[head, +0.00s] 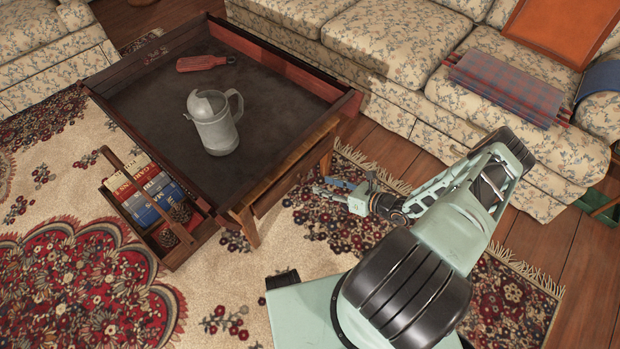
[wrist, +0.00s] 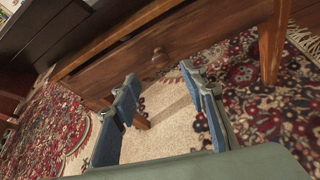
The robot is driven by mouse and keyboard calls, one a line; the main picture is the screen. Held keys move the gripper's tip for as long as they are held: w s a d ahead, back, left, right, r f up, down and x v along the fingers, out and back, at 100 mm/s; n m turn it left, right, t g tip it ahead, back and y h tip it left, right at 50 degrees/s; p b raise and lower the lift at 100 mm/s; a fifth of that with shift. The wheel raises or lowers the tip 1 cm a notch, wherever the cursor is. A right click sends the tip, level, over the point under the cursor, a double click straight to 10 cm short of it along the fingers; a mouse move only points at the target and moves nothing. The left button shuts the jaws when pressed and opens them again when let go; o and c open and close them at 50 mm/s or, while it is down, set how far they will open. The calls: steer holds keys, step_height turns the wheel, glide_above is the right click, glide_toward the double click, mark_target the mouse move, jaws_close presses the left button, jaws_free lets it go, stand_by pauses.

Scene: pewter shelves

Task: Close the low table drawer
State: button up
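The low table (head: 262,160) has a dark sunken top with a raised wooden rim. In the wrist view a brown drawer front (wrist: 205,38) with a small round knob (wrist: 158,52) faces me, just beyond the fingertips. A dark gap shows above its top edge; how far it stands out is hard to tell. My gripper (head: 322,189) is beside the table's near right end, low over the rug. In the wrist view my gripper (wrist: 158,76) is open, its blue fingers wide apart with nothing between them. No contact with the drawer is visible.
A grey metal pitcher (head: 214,130) stands on the table. A wooden caddy (head: 190,250) with books and pine cones is at the table's left side. Table legs (wrist: 271,45) flank the drawer area. A floral sofa (head: 385,45) stands behind; patterned rug lies below.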

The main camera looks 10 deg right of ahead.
mark_target(306, 179)
steer(key=b+x, duration=0.1)
steer(key=x, duration=0.8)
steer(key=shift+b, duration=0.35)
steer(key=shift+s, duration=0.1)
steer(key=shift+c, duration=0.7)
jaws_close()
